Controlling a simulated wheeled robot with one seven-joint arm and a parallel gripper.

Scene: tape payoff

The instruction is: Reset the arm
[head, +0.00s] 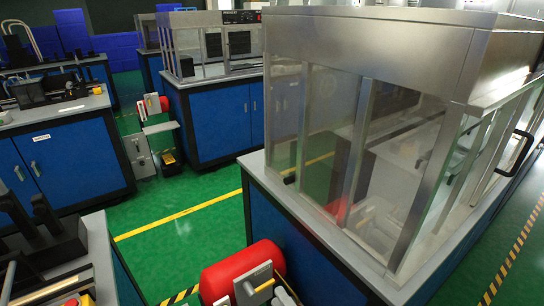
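My gripper and arm do not show in the head view, so their pose cannot be told. A payoff unit with a red drum (241,268) and grey metal parts stands on the floor at the bottom middle, cut off by the lower edge. A similar unit with a small red drum (152,106) stands farther back between two blue cabinets.
A large clear-walled metal enclosure (470,50) on a blue cabinet (285,250) fills the right. Blue benches (70,160) stand at left, with black equipment (45,240) at lower left. Open green floor (185,235) with yellow lines lies between.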

